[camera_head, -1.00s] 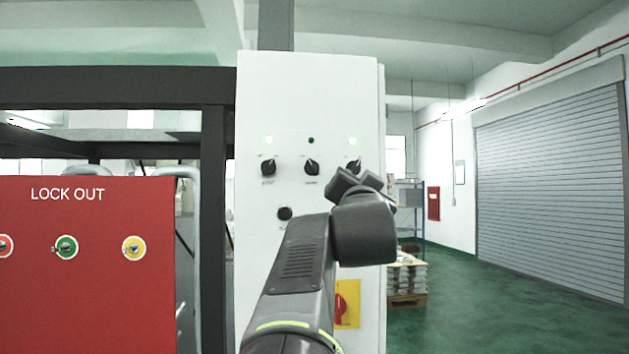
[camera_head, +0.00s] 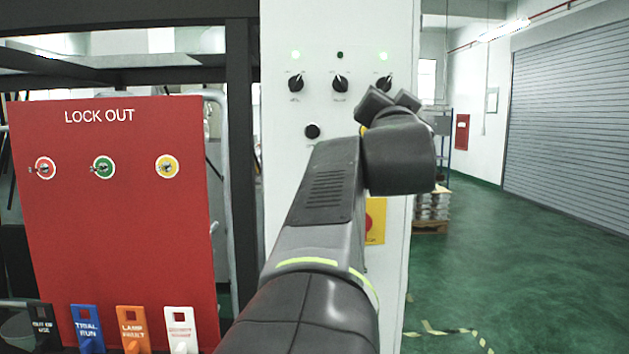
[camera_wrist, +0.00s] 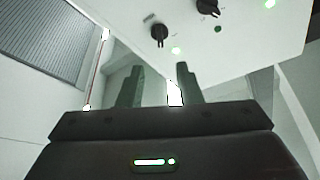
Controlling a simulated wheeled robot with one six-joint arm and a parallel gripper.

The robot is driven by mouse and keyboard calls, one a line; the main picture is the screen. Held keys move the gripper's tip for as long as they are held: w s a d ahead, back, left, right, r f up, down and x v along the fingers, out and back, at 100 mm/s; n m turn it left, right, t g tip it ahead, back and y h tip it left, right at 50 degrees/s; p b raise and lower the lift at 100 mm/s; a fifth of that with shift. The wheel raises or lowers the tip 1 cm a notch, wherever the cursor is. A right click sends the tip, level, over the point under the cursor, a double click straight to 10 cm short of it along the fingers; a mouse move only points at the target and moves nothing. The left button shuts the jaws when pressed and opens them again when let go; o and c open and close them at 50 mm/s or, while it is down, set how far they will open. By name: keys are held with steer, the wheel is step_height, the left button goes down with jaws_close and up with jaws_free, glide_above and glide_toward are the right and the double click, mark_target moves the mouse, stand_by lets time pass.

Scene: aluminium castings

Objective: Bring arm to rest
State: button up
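My arm (camera_head: 325,205) reaches up in front of the white control panel in the head view, with its wrist link bent to the right. My gripper (camera_wrist: 158,78) shows in the wrist view as two dark fingers standing apart with nothing between them. In the head view the gripper is mostly hidden behind the wrist link. The control panel (camera_head: 340,30) carries black rotary knobs, including a left knob (camera_head: 296,84), a middle knob (camera_head: 340,84) and a right knob (camera_head: 384,85). A black button (camera_head: 312,131) sits below them.
A red LOCK OUT board (camera_head: 110,220) stands at left with red, green and yellow ringed locks and several coloured tags along its bottom. A dark frame post (camera_head: 240,150) stands beside the panel. Stacked castings (camera_head: 432,206) stand behind it. Green floor (camera_head: 520,270) is open at right.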

mark_target(385, 86)
steer(key=p+x, duration=0.1)
steer(key=x, duration=1.2)
steer(key=shift+s+f, duration=0.1)
